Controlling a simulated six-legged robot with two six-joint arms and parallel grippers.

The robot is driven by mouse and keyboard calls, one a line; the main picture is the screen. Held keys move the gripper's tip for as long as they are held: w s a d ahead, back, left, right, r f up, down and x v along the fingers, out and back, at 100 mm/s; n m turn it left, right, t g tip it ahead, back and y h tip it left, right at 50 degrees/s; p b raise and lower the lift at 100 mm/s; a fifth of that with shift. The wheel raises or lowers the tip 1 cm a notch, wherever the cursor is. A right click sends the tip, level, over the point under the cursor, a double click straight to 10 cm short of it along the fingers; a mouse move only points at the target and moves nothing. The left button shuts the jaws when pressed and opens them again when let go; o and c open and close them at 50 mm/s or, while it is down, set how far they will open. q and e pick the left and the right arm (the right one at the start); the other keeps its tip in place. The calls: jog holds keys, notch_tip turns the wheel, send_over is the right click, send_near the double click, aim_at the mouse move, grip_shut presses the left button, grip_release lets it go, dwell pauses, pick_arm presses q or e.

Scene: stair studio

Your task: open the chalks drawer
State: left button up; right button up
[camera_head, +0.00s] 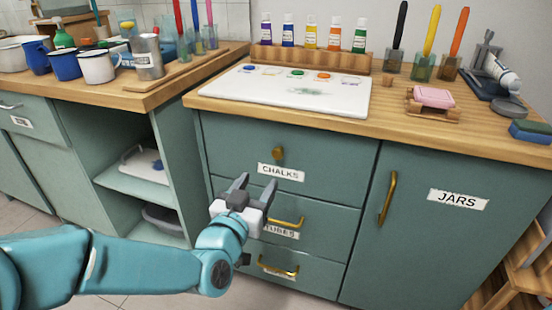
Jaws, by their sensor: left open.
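The chalks drawer (231,141) is the top drawer of the teal cabinet, and it is shut. Its round brass knob (278,153) sits at the middle of the front, just above the white CHALKS label (281,172). My left gripper (256,186) is open and empty, below and a little left of the knob, in front of the TUBES drawer. Its fingers point up toward the chalks drawer and appear apart from the knob. My left arm comes in from the lower left and hides part of the lower drawers. My right gripper is not in view.
Below are the TUBES drawer (335,217) with a brass handle and another drawer. The JARS door (430,240) with a brass handle (388,198) is on the right. A white paint board (310,95) lies on the wooden counter above. An open shelf (130,183) is left.

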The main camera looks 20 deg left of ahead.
aim_at(277, 154)
pick_arm(q)
jog(key=w+b, duration=0.1)
jog(key=w, duration=1.1)
jog(key=shift+w+d, duration=0.2)
grip_shut()
